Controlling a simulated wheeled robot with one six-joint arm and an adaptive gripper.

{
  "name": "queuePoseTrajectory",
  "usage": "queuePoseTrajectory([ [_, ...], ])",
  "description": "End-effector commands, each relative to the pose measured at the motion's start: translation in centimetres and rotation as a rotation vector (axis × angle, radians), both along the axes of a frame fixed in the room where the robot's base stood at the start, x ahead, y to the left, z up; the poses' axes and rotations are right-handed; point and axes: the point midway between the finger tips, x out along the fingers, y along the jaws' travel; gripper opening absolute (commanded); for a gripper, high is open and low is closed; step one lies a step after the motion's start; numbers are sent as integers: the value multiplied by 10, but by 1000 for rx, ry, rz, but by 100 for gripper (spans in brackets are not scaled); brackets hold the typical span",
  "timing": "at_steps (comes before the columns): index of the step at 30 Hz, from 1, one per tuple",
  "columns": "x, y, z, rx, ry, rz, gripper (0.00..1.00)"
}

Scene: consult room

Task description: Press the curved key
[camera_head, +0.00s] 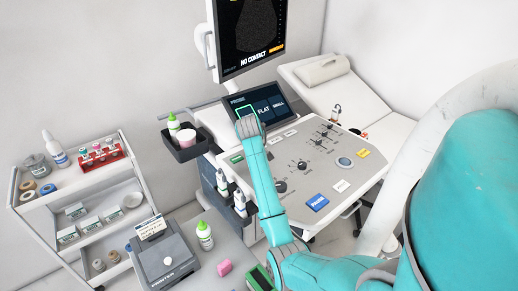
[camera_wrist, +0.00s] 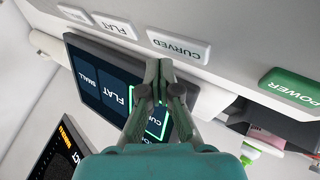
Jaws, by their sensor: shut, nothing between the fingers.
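The curved key (camera_wrist: 178,45) is a white key lettered CURVED, on the console panel in the wrist view. It sits in a row with the flat key (camera_wrist: 112,26) and a small key (camera_wrist: 75,13). My gripper (camera_wrist: 163,66) is shut and empty. Its tips appear just beside the curved key; I cannot tell whether they touch. In the head view my gripper (camera_head: 247,124) is over the panel's upper left part and hides the curved key. The probe screen (camera_head: 265,108) shows a green outline around one tile, which reads as CURVED in the wrist view (camera_wrist: 152,122).
A green power key (camera_wrist: 292,87) lies further along the panel. A large monitor (camera_head: 248,35) reads NO CONTACT. Knobs and a blue pause key (camera_head: 318,203) fill the console. A bottle tray (camera_head: 187,146) hangs at its left; a trolley (camera_head: 75,190) stands further left.

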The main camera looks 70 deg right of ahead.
Motion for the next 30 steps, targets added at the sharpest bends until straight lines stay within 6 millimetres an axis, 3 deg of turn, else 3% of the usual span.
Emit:
queuePoseTrajectory([
  [8, 0, 0, 2, -1, -1, 1, 0],
  [24, 0, 0, 45, -2, -2, 0, 0],
  [30, 0, 0, 50, 0, 0, 0, 0],
])
